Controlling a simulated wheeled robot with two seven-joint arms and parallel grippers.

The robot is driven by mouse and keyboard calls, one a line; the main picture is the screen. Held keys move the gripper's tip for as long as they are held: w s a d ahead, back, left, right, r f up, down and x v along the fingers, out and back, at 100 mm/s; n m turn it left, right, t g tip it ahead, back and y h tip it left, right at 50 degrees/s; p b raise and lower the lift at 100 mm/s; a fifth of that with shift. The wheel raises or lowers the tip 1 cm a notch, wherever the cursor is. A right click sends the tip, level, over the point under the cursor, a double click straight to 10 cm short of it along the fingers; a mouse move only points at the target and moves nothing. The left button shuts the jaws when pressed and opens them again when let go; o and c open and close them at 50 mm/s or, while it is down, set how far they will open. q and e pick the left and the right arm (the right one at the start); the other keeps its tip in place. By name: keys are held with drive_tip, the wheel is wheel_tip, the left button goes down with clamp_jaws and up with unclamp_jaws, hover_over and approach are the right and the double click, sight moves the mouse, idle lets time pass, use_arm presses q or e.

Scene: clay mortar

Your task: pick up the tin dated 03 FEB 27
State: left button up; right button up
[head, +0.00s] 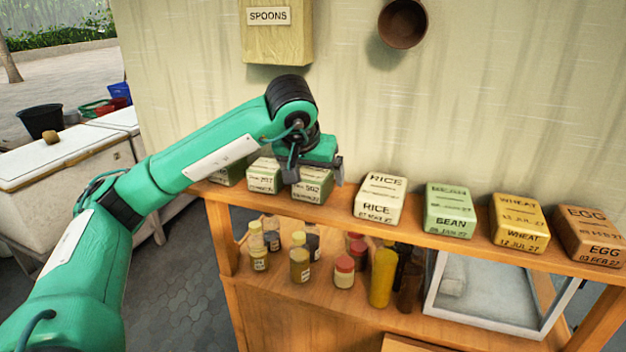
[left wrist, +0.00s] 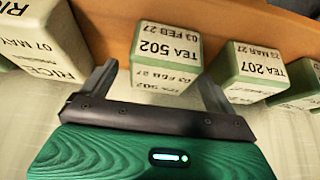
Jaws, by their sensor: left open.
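A pale green-and-white tin marked TEA 502, 03 FEB 27 (left wrist: 165,50) stands on the shelf; in the head view the tin (head: 312,192) is partly hidden by my gripper. My left gripper (head: 315,174) is open just above and behind it. In the left wrist view the fingers of my left gripper (left wrist: 157,72) frame the tin's near end on either side, with nothing held; whether they touch it I cannot tell. An orange-brown EGG tin (head: 592,236) at the far right of the shelf also seems to read 03 FEB 27. My right gripper is not in view.
A TEA 207 tin, 23 MAR 27 (left wrist: 248,70), and a RICE tin, 07 MAY (left wrist: 40,48), flank it. BEAN (head: 450,210) and WHEAT (head: 519,222) tins stand further right. Jars fill the lower shelf. The wall, with a SPOONS box (head: 275,40), rises close behind.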

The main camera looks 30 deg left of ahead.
use_arm(q)
drive_tip(key=x, duration=0.2)
drive_tip(key=shift+w+a+f+p, duration=0.15)
drive_tip(key=shift+f+p, duration=0.05)
drive_tip(key=shift+p, duration=0.1)
drive_tip(key=c, duration=1.2)
drive_tip(key=shift+o, duration=0.2)
drive_tip(key=shift+r, duration=0.15)
